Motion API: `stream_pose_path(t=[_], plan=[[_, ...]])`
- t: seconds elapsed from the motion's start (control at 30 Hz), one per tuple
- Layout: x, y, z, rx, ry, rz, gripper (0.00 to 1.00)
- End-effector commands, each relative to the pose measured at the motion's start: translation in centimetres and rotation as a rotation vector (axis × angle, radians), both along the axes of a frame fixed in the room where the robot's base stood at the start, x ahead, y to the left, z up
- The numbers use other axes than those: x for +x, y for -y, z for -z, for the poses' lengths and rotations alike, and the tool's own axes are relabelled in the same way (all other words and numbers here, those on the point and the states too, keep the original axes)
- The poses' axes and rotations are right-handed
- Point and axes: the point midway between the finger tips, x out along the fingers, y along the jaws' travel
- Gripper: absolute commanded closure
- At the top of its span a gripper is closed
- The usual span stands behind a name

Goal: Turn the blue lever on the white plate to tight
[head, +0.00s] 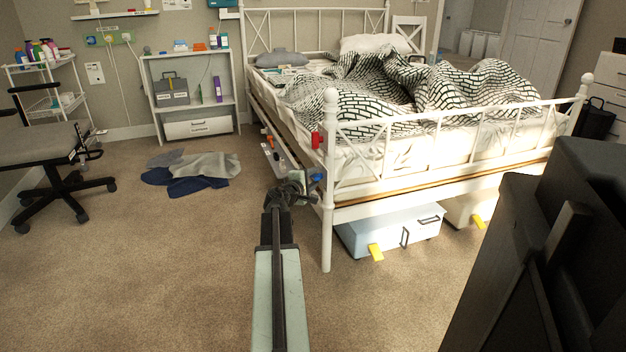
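A small blue part (317,177), which looks like the blue lever, shows beside the bed's near corner post, just right of my gripper. A narrow white plate (268,152) with small dark and orange parts runs along the bed's left side; whether the blue part is fixed to it I cannot tell. My dark gripper (294,192) is at the end of my outstretched arm, close to the blue part and covering some of the area around it. Its fingers are too small and dark to tell open from shut, or touching from apart. The lever's angle and any markings are unreadable.
The white bed frame's corner post (328,240) stands just right of my gripper. A red part (316,140) sits on it. A pale blue box (370,236) is under the bed. Clothes (205,170) lie on the carpet, and an office chair (45,155) stands left. Carpet between is clear.

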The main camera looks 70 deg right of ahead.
Motion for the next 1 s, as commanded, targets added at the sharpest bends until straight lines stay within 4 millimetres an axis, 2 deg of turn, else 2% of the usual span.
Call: stream_pose_path(t=[0.17,0.27,0.5,0.57,0.87,0.93,0.97,1.0], plan=[[0.0,-0.7,-0.2,0.0,-0.001,0.0,0.64],[0.1,-2.0,-0.5,-0.001,-0.001,-0.001,0.64],[0.6,-6.7,-1.4,0.0,0.0,-0.002,0.64],[0.7,-7.4,-1.5,0.0,0.0,-0.001,0.64],[0.8,-7.7,-1.4,0.001,0.001,0.0,0.64],[1.8,-8.2,-1.6,0.012,0.019,-0.005,0.64],[2.7,-8.8,-1.7,0.024,0.037,-0.007,0.64],[4.4,-10.0,-1.9,0.048,0.073,-0.013,0.64]])
